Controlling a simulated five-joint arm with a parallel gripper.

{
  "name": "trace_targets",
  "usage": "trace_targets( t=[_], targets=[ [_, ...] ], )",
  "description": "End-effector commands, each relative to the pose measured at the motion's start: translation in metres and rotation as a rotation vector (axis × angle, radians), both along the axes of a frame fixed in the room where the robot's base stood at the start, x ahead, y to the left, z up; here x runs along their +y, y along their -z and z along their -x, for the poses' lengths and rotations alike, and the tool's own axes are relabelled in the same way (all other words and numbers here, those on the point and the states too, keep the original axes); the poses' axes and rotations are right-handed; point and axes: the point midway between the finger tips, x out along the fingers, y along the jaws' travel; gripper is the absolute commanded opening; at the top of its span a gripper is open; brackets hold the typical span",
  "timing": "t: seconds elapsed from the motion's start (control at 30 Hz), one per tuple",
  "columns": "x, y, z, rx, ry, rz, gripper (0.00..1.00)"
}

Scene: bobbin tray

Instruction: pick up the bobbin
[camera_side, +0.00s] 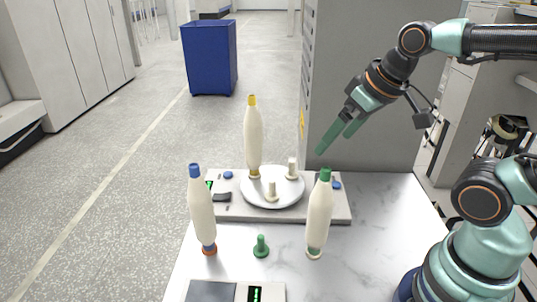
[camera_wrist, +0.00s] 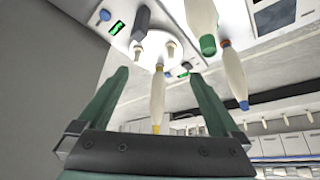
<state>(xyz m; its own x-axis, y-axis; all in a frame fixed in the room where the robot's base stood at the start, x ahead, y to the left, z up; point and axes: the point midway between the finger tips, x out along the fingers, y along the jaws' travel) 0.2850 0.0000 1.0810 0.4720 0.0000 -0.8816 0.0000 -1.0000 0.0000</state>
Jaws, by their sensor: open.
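Three cream bobbins stand upright in the side view. The yellow-topped bobbin (camera_side: 253,140) is on a white round plate (camera_side: 294,199) with two short cream pegs. The blue-topped bobbin (camera_side: 202,210) with a red-orange foot stands front left, and the green-topped bobbin (camera_side: 319,215) front right. My gripper (camera_side: 335,142) has green fingers and is open and empty, in the air above and right of the bobbins, touching none. In the wrist view, the yellow-tipped bobbin (camera_wrist: 158,105) shows between my open fingers (camera_wrist: 158,76). The green-tipped (camera_wrist: 203,18) and blue-tipped (camera_wrist: 236,75) bobbins are to the right.
A green peg (camera_side: 261,247) stands on the white marble-like table (camera_side: 385,215) between the front bobbins. A grey panel (camera_side: 222,211) with buttons lies under the plate. A box with a small display (camera_side: 256,294) is at the front edge. The table's right part is clear.

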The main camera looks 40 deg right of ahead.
Motion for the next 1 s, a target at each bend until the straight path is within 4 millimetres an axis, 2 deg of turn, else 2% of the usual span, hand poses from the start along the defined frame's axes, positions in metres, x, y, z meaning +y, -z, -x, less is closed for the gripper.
trace_targets(
  t=[0.23,0.37,0.47,0.6,0.8,0.9,1.0],
  targets=[
    [0.002,0.0,-0.002,0.0,-0.012,0.002,0.99],
    [0.019,0.002,-0.017,0.0,-0.094,0.017,0.99],
    [0.046,0.007,-0.037,-0.006,-0.213,0.038,0.99],
    [0.096,0.02,-0.065,-0.025,-0.406,0.073,0.99],
    [0.161,0.041,-0.087,-0.057,-0.622,0.112,0.99],
    [0.18,0.048,-0.092,-0.07,-0.682,0.122,0.99],
    [0.19,0.052,-0.094,-0.076,-0.711,0.128,0.99]
  ],
)
